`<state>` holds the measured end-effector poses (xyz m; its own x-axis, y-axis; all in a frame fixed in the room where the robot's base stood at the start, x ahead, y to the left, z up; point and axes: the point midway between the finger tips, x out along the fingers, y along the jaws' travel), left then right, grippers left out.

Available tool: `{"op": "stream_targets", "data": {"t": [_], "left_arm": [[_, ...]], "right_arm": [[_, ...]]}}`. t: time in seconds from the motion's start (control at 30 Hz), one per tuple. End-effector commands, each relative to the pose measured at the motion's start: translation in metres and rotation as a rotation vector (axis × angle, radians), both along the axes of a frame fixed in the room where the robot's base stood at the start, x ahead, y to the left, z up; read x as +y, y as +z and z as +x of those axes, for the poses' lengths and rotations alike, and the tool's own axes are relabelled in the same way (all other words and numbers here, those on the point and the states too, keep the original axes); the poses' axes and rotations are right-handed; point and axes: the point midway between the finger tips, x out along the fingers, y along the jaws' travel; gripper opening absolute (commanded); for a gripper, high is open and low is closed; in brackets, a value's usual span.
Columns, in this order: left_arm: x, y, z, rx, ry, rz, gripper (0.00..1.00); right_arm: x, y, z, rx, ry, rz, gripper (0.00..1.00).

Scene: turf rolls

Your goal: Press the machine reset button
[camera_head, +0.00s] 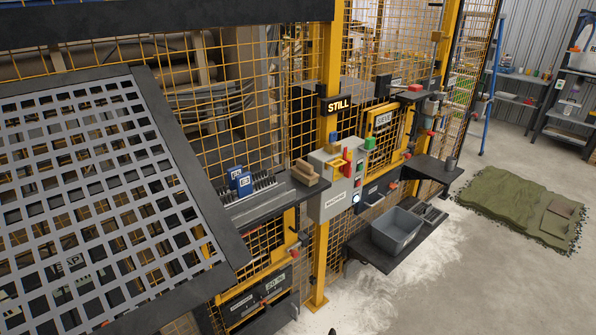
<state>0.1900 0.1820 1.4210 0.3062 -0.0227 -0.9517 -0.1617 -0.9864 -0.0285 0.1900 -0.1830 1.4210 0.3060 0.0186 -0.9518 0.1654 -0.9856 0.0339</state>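A grey control box (328,205) labelled "MACHINE" is mounted on the yellow post of the mesh fence, near the middle of the view. No reset wording is legible, so I cannot tell which button is the reset. A black sign (338,105) above reads "STILL". Neither of my grippers can be made out. A tiny dark shape at the bottom edge is unclear.
A perforated grey panel (90,165) in a dark frame fills the left. A dark shelf (385,262) with a grey bin (397,228) juts out below right of the box. A "SIEVE" panel (382,120) is farther right. A green mat (515,205) lies on open floor.

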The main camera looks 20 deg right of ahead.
Motion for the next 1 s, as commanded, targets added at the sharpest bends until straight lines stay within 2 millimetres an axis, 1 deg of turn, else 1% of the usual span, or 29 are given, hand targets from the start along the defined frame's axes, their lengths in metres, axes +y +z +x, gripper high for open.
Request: {"op": "stream_targets", "data": {"t": [0.03, 0.07, 0.33, 1.0], "left_arm": [[0.0002, 0.0, 0.0, 0.0, -0.001, 0.0, 0.5], [0.0003, 0.0, 0.0, 0.0, -0.001, 0.001, 0.5], [0.0022, -0.0002, -0.0001, 0.0, -0.006, 0.008, 0.5], [0.0022, -0.0002, -0.0001, 0.0, -0.006, 0.008, 0.5]], "right_arm": [[0.0, 0.0, 0.0, 0.0, 0.0, 0.0, 0.34], [0.0, 0.0, 0.0, 0.0, 0.0, 0.0, 0.31], [0.0, 0.0, 0.0001, 0.0, 0.0, 0.0, 0.01], [0.0001, 0.0, 0.0, 0.0, 0.0, 0.0, 0.0]]}}
